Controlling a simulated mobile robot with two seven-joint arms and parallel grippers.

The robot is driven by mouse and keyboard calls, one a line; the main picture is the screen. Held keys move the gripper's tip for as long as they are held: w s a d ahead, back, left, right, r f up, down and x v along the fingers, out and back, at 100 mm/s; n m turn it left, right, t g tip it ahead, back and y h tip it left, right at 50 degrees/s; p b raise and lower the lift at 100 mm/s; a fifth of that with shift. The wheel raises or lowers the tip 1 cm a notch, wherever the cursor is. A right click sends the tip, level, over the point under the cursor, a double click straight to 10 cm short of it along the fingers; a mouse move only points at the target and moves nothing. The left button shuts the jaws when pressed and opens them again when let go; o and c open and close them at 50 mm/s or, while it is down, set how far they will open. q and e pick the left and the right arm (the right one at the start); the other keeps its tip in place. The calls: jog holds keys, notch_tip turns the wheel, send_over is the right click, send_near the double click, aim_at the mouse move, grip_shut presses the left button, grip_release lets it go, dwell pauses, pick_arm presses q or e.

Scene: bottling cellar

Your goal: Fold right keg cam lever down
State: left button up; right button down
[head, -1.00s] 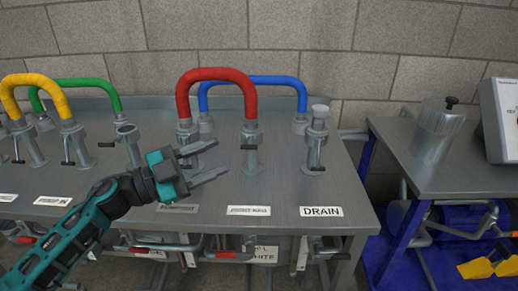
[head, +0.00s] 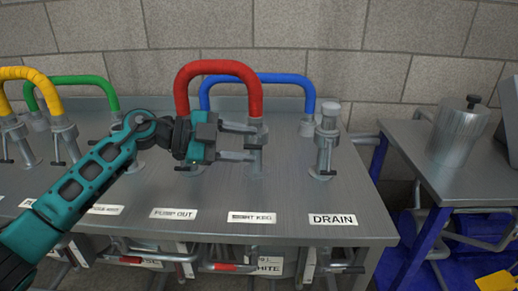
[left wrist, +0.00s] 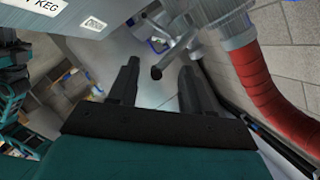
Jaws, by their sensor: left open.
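The right keg port (head: 256,165) is a grey metal fitting behind the "RIGHT KEG" label (head: 252,217), with one end of the red hose (head: 181,90) coupled on top. My left gripper (head: 252,142) is open in front of this port, its fingers pointing right and partly covering it. In the left wrist view the cam lever (left wrist: 176,55), a thin metal bar with a dark rounded tip, sticks out from the fitting. Its tip shows between the two open fingertips (left wrist: 160,68), not gripped. In the head view the lever is mostly hidden by the fingers. My right gripper is not in view.
The drain port (head: 326,140) with its own lever stands to the right. The blue hose (head: 285,78) arches behind the red one. Yellow (head: 25,73) and green (head: 85,80) hoses are at left. A metal canister (head: 457,135) stands on a side table.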

pick_arm(q)
jog(key=x, duration=0.3)
jog(key=shift+w+d+f, duration=0.1)
jog(key=shift+d, duration=0.25)
jog(key=shift+c, duration=0.5)
grip_shut()
